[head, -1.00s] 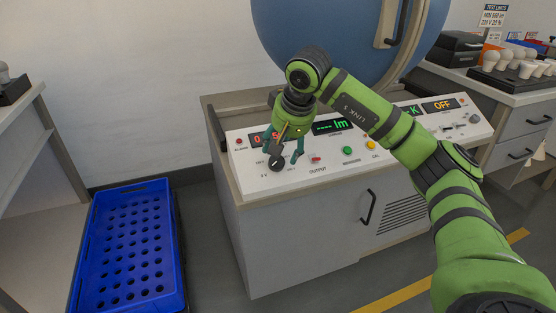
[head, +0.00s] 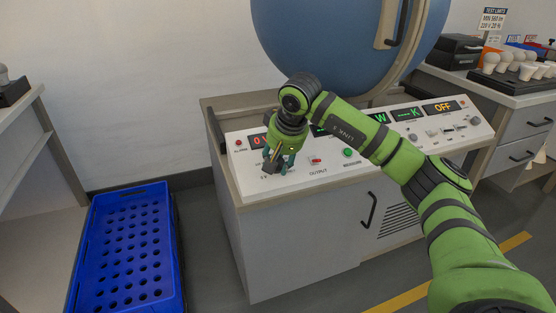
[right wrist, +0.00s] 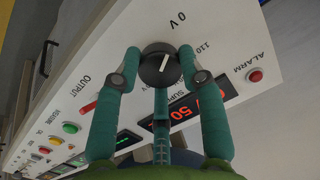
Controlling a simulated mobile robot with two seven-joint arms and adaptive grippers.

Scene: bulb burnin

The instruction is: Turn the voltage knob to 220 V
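The voltage knob (right wrist: 160,65) is round and black with a white pointer line, on the sloping white panel. In the right wrist view its line tilts towards the printed 0 V mark (right wrist: 178,20); a 110 mark (right wrist: 205,48) lies further round. My right gripper (right wrist: 160,54) is open, with one green finger on each side of the knob; a narrow gap seems to show, though contact is hard to judge. In the head view the right gripper (head: 275,164) is over the panel's left end and mostly hides the knob. My left gripper is not in view.
The red-digit display (right wrist: 205,102) is partly covered by a finger. An alarm light (right wrist: 256,76) and a red output button (right wrist: 83,107) flank the knob area. A large blue sphere (head: 330,45) stands behind the console. A blue crate (head: 125,245) is on the floor at left.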

